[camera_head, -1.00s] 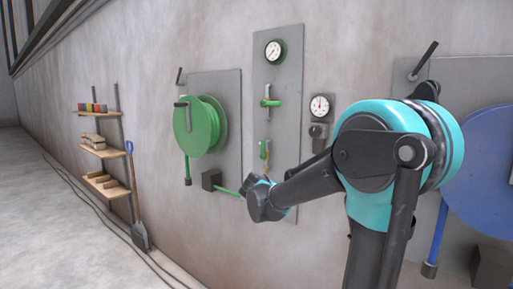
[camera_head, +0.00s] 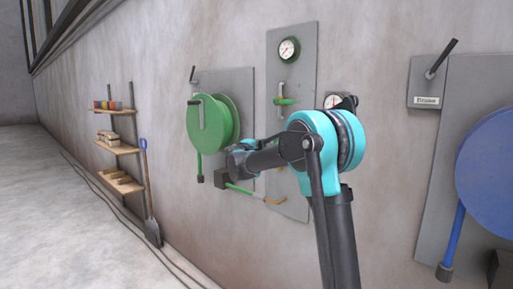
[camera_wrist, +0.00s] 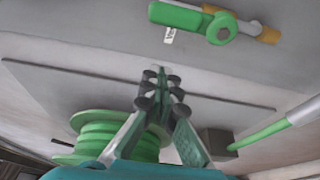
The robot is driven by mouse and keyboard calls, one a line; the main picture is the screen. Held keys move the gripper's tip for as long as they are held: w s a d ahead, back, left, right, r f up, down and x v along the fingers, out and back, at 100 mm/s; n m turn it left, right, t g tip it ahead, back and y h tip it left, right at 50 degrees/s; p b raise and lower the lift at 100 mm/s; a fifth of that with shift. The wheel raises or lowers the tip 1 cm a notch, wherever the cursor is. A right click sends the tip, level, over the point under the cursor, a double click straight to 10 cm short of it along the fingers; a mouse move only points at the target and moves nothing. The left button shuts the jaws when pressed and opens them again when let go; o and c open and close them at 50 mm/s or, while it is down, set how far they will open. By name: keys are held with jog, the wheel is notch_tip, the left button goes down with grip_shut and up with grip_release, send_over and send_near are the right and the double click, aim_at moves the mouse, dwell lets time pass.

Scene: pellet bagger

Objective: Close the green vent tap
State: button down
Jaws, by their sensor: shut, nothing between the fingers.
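A tap with a flat green handle (camera_wrist: 190,17) and an orange-yellow part (camera_wrist: 267,34) shows at the top of the wrist view, with a small white tag by it. My gripper (camera_wrist: 160,72) is shut and empty, its fingertips below the tap in that picture and apart from it. In the head view a green-handled tap (camera_head: 285,101) sits under the gauge on the tall grey panel (camera_head: 303,55). I cannot tell whether it is the same tap. My arm covers the middle of that panel and my fingers are not clear there.
A blue reel (camera_head: 492,170) is at right. Shelves (camera_head: 118,140) and a shovel (camera_head: 151,228) stand left.

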jog(key=shift+s+d, duration=0.2)
jog(key=shift+d, duration=0.8)
jog(key=shift+s+d, duration=0.2)
jog(key=shift+d, duration=0.75)
jog(key=shift+s+d+m, duration=0.15)
jog(key=shift+d+m, duration=0.1)
jog(key=shift+m, duration=0.25)
jog(key=s+d+f+m+h, duration=0.1)
jog(key=s+d+m+h, duration=0.1)
jog(key=m, duration=0.7)
jog(key=s+d+f+m+h, duration=0.2)
jog(key=m+h, duration=0.3)
jog(key=m, duration=0.5)
jog(key=shift+s+d+f, duration=0.15)
jog(key=shift+s+d, duration=0.1)
jog(key=shift+s, duration=0.05)
jog(key=shift+f, duration=0.15)
